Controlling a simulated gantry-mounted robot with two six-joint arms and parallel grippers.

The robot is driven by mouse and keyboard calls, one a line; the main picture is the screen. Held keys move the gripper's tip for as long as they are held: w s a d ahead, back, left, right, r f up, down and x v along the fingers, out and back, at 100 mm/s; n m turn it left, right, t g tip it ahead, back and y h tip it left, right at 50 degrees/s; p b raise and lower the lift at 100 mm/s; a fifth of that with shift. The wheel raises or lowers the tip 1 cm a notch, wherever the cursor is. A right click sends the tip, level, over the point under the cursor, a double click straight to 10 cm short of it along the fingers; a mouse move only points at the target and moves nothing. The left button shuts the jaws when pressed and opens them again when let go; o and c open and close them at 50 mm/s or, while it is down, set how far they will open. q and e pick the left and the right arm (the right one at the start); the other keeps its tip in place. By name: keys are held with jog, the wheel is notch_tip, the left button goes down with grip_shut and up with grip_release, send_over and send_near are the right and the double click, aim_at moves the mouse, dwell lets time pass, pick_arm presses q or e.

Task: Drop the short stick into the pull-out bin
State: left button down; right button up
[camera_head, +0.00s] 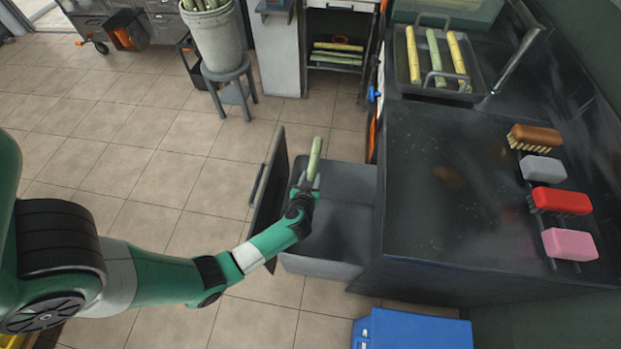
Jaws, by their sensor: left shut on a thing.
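The short stick (315,157) is pale green and points up and away from my left gripper (308,183). The left gripper is shut on the stick's lower end. It is over the open pull-out bin (345,222), a grey box drawn out of the dark counter, with a dark front panel (268,190) on its left side. The gripper and forearm hide part of the bin. I cannot tell the exact height of the stick above the bin. My right gripper is not in view.
The counter (440,190) holds a tray (447,92) with several sticks, plus brushes and sponges (568,243) at right. A bucket (217,40) on a stool stands at the back. A blue box (412,330) is on the floor in front. Tiled floor left of the bin is clear.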

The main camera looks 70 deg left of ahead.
pick_arm(q)
jog(key=shift+c, duration=1.9)
grip_release()
jog(key=p+v, duration=0.6)
jog(key=v, duration=0.4)
jog(key=shift+s+d+r+p, duration=0.1)
jog(key=shift+d+r+p, duration=0.15)
jog(key=shift+p, duration=0.1)
jog(key=shift+s+d+r, duration=0.1)
jog(key=shift+s+d, duration=0.2)
jog(key=shift+d, duration=0.05)
